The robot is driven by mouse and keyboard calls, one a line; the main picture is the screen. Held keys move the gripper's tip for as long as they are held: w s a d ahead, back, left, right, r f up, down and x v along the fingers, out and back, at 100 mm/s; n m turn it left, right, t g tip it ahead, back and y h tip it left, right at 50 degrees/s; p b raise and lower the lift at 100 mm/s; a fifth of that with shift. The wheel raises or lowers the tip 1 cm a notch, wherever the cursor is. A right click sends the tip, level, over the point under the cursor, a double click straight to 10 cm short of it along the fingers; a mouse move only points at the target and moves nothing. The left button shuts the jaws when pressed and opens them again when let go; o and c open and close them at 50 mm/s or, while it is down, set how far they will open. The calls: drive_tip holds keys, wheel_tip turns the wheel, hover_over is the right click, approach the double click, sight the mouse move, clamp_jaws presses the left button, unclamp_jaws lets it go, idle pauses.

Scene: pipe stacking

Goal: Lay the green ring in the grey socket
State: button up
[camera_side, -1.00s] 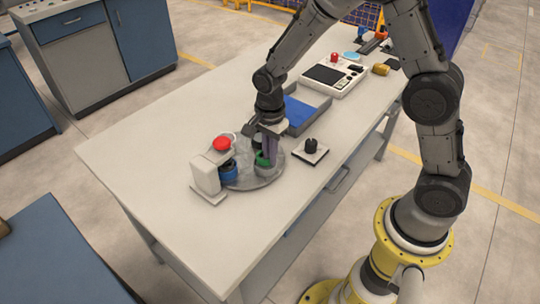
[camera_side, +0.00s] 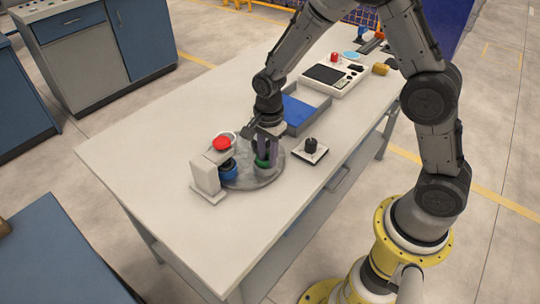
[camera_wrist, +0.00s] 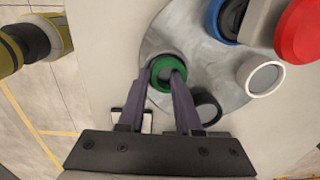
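The green ring (camera_wrist: 158,83) shows in the wrist view between and just beyond my fingertips. It also shows low under my gripper in the side view (camera_side: 263,163). My gripper (camera_wrist: 163,75) points down at the ring with its two fingers apart; contact with the ring is unclear. In the side view my gripper (camera_side: 267,150) is low over the round grey plate (camera_side: 245,184). A cup-like piece with a pale rim and grey inside (camera_wrist: 265,78), possibly the grey socket, stands on the plate to the right of the ring in the wrist view.
A blue ring (camera_side: 228,174) and a white stand with a red button (camera_side: 222,143) are beside the plate's left edge. A dark round piece (camera_wrist: 207,108) is near my right finger.

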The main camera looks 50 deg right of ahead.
drive_tip(key=shift+o, duration=1)
drive_tip(key=shift+s+f+g, duration=0.3)
drive_tip(key=shift+s+f, duration=0.3)
drive_tip(key=shift+f, duration=0.15)
wheel_tip(320, 180, up, 12)
drive_tip(key=s+d+r+n+t, duration=0.2)
drive_tip(key=s+r+n+t, duration=0.1)
drive_tip(key=s+r+n, duration=0.6)
drive_tip(key=s+d+r+n+t, duration=0.1)
drive_tip(key=s+r+n+t, duration=0.1)
drive_tip(key=s+n, duration=0.7)
drive_tip(key=s, duration=0.3)
drive_tip(key=shift+t, duration=0.4)
drive_tip(key=shift+o, duration=0.2)
